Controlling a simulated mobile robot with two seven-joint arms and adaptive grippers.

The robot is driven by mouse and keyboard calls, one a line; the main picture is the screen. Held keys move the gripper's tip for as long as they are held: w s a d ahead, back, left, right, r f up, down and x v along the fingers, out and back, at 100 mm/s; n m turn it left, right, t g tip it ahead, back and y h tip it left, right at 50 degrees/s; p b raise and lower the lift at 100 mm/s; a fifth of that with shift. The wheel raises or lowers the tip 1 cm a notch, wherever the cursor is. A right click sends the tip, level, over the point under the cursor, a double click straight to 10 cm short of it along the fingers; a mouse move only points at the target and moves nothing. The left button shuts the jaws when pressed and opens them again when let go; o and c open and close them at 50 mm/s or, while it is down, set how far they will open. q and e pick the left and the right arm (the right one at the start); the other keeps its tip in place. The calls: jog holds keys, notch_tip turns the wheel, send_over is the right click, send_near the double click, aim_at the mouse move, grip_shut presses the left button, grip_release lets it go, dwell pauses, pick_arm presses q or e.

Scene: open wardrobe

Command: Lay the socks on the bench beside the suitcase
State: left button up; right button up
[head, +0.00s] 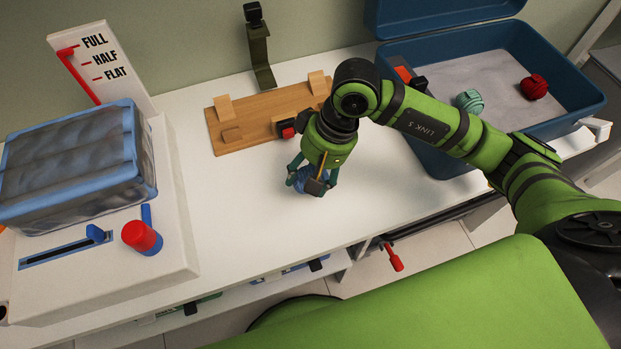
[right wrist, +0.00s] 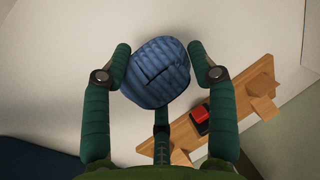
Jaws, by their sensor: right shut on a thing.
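My right gripper (head: 311,182) is over the white bench (head: 240,235), in front of the wooden board. It is shut on a rolled blue pair of socks (head: 311,188), mostly hidden by the fingers in the head view. The open blue suitcase (head: 585,112) stands at the right, partly behind my right arm. A teal sock ball (head: 469,101) and a red sock ball (head: 534,87) lie in it. My left gripper is out of view.
A wooden board (head: 243,108) with blocks and a red-and-black piece lies behind the gripper. A white device (head: 160,270) with a blue-framed grey bag (head: 75,165) and red knob (head: 141,237) stands at left. A red-handled lever (head: 394,258) projects below the bench front. Bench top left of the gripper is clear.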

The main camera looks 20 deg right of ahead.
notch_tip(320, 180, down, 3)
jog(key=shift+s+r, duration=0.1)
jog(key=shift+r, duration=0.05)
jog(key=shift+f, duration=0.45)
jog(key=o, duration=1)
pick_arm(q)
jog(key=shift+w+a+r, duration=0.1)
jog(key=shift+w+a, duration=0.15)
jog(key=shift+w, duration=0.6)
pick_arm(e)
jog(key=shift+o, duration=0.5)
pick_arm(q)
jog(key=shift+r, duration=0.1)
